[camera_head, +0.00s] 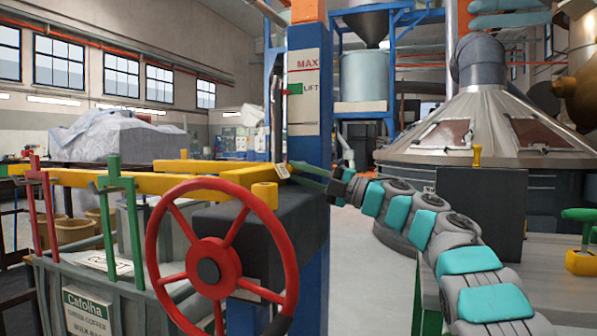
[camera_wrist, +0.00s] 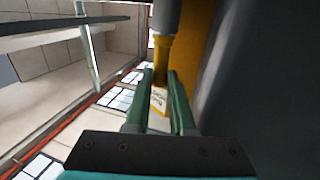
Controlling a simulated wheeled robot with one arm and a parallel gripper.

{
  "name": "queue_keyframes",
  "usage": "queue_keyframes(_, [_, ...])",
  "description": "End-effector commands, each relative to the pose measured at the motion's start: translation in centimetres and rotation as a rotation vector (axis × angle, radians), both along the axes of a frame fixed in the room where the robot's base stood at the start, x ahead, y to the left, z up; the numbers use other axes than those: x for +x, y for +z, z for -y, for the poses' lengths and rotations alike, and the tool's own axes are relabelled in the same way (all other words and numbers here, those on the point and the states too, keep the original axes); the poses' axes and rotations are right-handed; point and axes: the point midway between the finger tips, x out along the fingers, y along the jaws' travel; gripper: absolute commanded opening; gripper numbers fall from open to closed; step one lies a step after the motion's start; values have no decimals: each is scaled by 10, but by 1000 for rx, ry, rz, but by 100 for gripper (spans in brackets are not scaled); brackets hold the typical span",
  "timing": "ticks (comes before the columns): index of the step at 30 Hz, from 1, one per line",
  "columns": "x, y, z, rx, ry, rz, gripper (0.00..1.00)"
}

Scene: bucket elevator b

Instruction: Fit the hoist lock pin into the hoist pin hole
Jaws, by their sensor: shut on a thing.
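My gripper (camera_head: 300,172) reaches in from the right, its green fingers level with the yellow beam end. It also shows in the wrist view (camera_wrist: 160,102), shut on a small piece with a white printed tag (camera_wrist: 158,101), which I take to be the hoist lock pin. The tag (camera_head: 282,170) shows at the fingertips in the head view; the pin's full shape is hidden. In the wrist view a yellow shaft (camera_wrist: 162,52) lies beyond the fingers, below a grey cylinder. A short yellow boss (camera_head: 264,192) stands left of and below the fingertips. I cannot make out the pin hole.
A red handwheel (camera_head: 208,270) stands in front of a dark block (camera_head: 305,215). A blue-orange post (camera_head: 308,120) marked MAX and LIFT rises behind my fingers. Yellow beams (camera_head: 120,183) run left over a grey bin (camera_head: 90,295). A yellow peg (camera_head: 477,154) stands on a dark box at right.

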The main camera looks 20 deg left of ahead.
Motion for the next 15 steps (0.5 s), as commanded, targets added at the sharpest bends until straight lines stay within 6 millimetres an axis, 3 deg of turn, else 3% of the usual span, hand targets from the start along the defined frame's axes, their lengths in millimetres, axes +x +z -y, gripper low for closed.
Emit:
queue_keyframes(1, [1, 1, 0, 0, 0, 0, 0])
queue_keyframes(2, [1, 1, 0, 0, 0, 0, 23])
queue_keyframes(3, [1, 0, 0, 0, 0, 0, 27])
queue_keyframes(11, [1, 0, 0, 0, 0, 0, 57])
queue_keyframes(15, [1, -1, 0, -1, 1, -1, 57])
